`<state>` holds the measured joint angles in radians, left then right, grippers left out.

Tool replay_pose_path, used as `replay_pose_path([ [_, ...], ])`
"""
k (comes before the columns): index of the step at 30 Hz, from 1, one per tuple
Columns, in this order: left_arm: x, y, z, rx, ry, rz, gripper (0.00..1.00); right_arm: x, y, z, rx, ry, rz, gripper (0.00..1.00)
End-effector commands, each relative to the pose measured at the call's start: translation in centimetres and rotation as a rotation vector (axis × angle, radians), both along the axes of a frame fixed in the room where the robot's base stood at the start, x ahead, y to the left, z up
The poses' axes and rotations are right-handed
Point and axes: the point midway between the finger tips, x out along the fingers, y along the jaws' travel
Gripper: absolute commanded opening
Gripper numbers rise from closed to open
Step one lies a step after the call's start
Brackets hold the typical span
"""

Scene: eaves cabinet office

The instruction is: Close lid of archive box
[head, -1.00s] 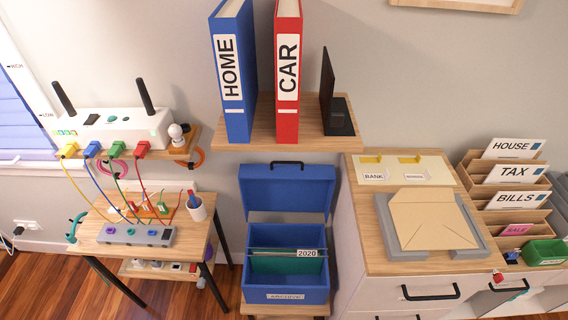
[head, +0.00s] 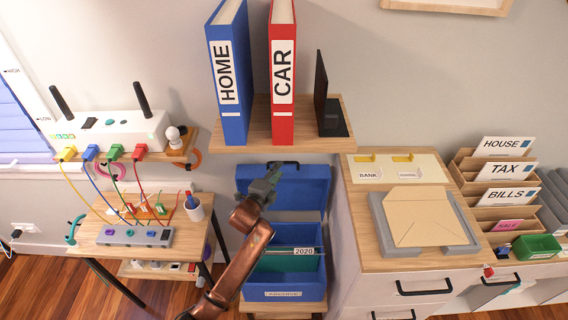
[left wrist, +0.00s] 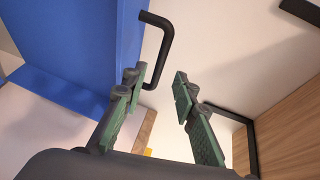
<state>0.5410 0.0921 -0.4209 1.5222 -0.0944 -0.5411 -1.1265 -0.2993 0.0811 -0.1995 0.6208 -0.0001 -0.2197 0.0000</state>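The blue archive box (head: 284,295) stands with its lid (head: 312,186) raised upright at the back. Green folders with a 2020 tab (head: 303,251) are inside. My left gripper (head: 270,177) is in front of the raised lid, near its top edge, and hides part of it. In the left wrist view my left gripper (left wrist: 159,82) is open with nothing between its green-padded fingers. The lid (left wrist: 75,45) fills the upper left there. Its black handle (left wrist: 166,35) is just beyond the fingertips, apart from them. My right gripper is not in view.
A wooden shelf (head: 259,135) with blue HOME and red CAR binders hangs above the lid. A wooden-topped cabinet (head: 390,263) stands close on the right. A table (head: 85,238) with a power strip is on the left.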

Motion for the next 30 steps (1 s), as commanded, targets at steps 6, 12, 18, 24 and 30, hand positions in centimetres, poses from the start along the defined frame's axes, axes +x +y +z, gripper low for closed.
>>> replay_pose_path([
  [6, 3.2, -1.4, -0.8, -0.005, 0.004, 0.001, 0.27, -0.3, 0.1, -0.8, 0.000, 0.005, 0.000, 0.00],
  [12, 5.3, -2.2, -1.2, -0.005, 0.004, 0.002, 0.27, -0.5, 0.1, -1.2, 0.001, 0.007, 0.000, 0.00],
  [18, 5.9, -2.4, -1.2, -0.004, 0.004, 0.002, 0.27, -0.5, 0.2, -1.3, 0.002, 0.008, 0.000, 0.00],
  [24, 5.9, -2.4, -1.2, -0.004, 0.004, 0.002, 0.27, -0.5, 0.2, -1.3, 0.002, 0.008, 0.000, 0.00],
  [30, 5.9, -2.4, -1.2, -0.004, 0.004, 0.002, 0.13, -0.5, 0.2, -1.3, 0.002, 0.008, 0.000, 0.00],
])
